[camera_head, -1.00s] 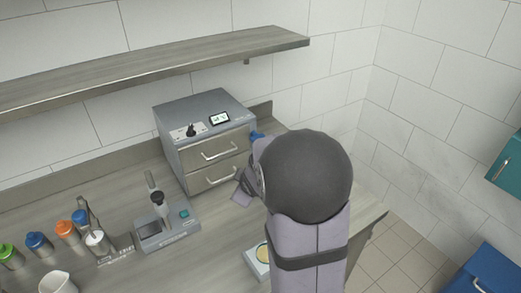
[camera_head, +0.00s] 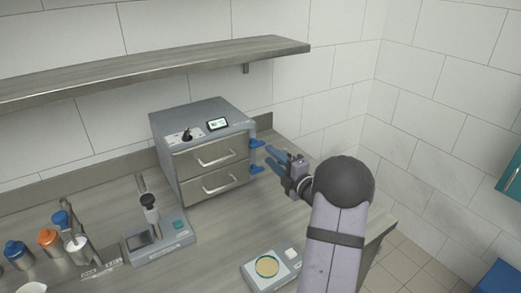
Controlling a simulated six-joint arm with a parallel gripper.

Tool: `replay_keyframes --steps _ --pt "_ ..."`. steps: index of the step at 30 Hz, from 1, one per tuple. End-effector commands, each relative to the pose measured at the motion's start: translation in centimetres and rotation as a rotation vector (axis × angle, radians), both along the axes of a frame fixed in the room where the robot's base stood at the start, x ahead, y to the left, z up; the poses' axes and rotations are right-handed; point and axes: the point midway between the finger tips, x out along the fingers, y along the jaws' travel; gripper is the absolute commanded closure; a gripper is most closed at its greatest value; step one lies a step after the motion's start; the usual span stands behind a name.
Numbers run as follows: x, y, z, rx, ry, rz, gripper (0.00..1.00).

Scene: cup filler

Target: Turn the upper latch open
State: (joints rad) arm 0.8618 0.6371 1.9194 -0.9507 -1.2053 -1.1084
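The grey box with two drawers stands on the counter against the wall. Its blue upper latch (camera_head: 257,143) sticks out at the right edge beside the upper drawer (camera_head: 212,156). A similar blue lower latch (camera_head: 257,168) sits below it beside the lower drawer (camera_head: 219,182). Both drawers look shut. My gripper (camera_head: 270,157) is just right of the two latches, its blue fingers pointing left toward the box. The fingers look apart, with nothing between them. A small gap seems to separate the fingertips from the latches; the exact depth is hard to tell.
A device with a dark-topped lever (camera_head: 149,201) stands in front of the box. A scale with a round yellowish dish (camera_head: 267,266) is at the front right. Bottles with orange (camera_head: 47,237) and blue caps stand at the left. A shelf (camera_head: 150,72) hangs above.

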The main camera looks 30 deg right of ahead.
Motion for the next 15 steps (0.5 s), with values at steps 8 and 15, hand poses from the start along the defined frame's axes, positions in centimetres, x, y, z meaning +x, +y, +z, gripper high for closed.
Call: replay_keyframes --steps 8,15 --pt "2.9 0.1 0.2 0.003 0.002 0.002 0.71" --pt "5.8 0.1 0.1 0.003 0.002 0.000 0.71"
